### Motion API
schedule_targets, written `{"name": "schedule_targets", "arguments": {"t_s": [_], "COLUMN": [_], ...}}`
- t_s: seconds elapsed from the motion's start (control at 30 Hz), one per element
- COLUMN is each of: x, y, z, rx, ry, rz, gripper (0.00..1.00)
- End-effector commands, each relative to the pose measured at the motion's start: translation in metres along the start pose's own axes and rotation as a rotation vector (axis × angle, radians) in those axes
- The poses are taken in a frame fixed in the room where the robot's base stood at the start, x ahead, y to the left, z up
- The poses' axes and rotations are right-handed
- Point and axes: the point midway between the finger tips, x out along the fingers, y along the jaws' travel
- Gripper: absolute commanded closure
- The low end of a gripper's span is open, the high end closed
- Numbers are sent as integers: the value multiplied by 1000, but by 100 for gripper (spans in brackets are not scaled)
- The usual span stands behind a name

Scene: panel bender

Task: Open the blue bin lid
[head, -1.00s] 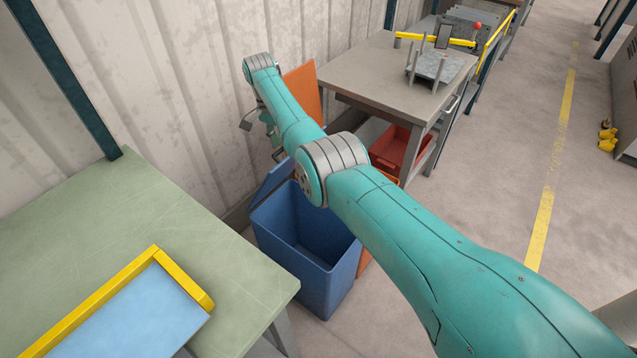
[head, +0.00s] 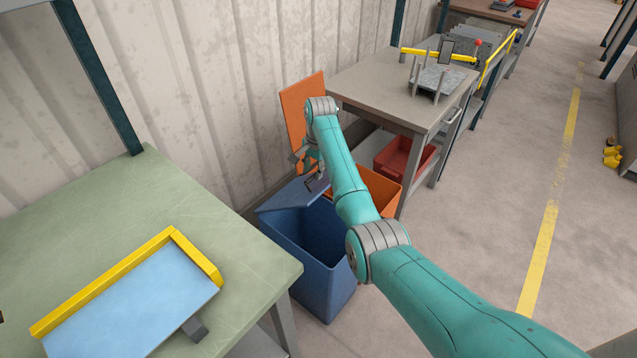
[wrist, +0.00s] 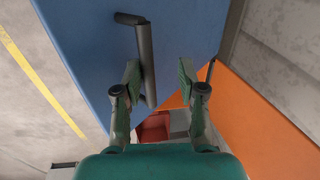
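The blue bin (head: 312,285) stands on the floor between the two tables, and its dark inside shows. Its blue lid (head: 287,196) is raised and tilted at the back of the bin, partly hidden by my arm. In the wrist view, a broad blue panel (wrist: 85,45), apparently the lid, carries a dark bar handle (wrist: 146,60). My gripper (wrist: 158,75) is open, with its fingers apart. The handle lies close beside the left finger; I cannot tell whether they touch. In the head view, my gripper (head: 309,165) is just above the lid.
An orange bin (head: 380,190) with a raised orange lid (head: 302,110) stands just behind. A red bin (head: 397,155) sits under the grey table (head: 385,85). The green table (head: 120,225) is at the left, the wall close behind. The floor at right is open.

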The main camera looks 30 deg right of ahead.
Motion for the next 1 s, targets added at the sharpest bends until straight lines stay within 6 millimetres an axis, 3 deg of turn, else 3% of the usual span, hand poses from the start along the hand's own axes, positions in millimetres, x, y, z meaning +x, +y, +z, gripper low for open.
{"name": "schedule_targets", "arguments": {"t_s": [0.4,0.77,1.0], "x": [18,18,6], "y": [23,23,15], "z": [-9,-9,-9], "rx": [0,-1,-1], "ry": [1,1,1], "rz": [-75,-76,-77], "gripper": [61,61,61]}}
